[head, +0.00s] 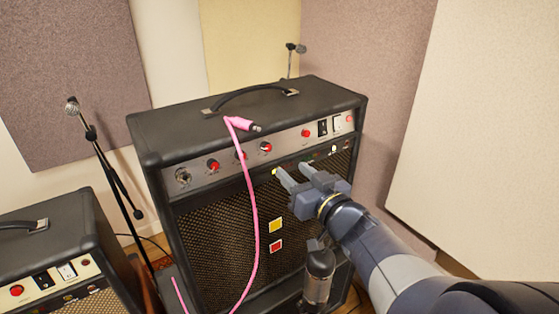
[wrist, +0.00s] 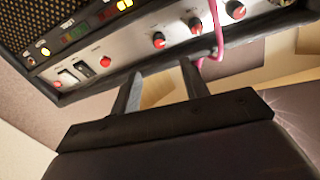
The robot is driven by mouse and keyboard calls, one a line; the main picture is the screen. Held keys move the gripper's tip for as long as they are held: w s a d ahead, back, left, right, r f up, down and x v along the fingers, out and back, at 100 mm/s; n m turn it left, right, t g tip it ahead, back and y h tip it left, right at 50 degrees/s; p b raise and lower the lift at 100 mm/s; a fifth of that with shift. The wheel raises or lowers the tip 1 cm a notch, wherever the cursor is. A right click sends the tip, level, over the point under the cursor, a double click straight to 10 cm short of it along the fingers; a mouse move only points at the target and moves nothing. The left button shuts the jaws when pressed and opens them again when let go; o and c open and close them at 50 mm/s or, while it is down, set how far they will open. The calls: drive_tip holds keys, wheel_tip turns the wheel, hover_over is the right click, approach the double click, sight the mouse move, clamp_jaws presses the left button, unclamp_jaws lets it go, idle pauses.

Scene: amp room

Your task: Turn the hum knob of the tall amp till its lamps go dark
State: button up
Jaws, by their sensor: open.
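The tall amp (head: 235,120) stands upright in the middle of the head view. Its silver panel has several red-capped knobs, including one left of centre (head: 213,165) and one nearer the middle (head: 265,148). Their labels are too small to read. In the wrist view the panel is tilted, with the knobs (wrist: 159,40) beyond my fingertips. Small lamps show beside the panel; a yellow one (wrist: 124,4) and another yellow one (wrist: 45,52) look lit. My gripper (head: 292,170) is open and empty in front of the amp's upper front, apart from the knobs. It also shows in the wrist view (wrist: 161,72).
A pink cable (head: 254,215) lies over the amp's top edge and hangs down its front across the panel. A smaller amp (head: 40,245) and a microphone stand (head: 118,180) are at left. Wall panels close the right side.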

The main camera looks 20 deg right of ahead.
sight(268, 148)
idle(0.3)
drive_tip(key=p, duration=0.3)
drive_tip(key=shift+s+r, duration=0.1)
drive_tip(key=shift+s, duration=0.05)
drive_tip(key=p+x, duration=0.1)
drive_tip(key=x, duration=0.9)
drive_tip(key=shift+w, duration=0.3)
clamp_jaws()
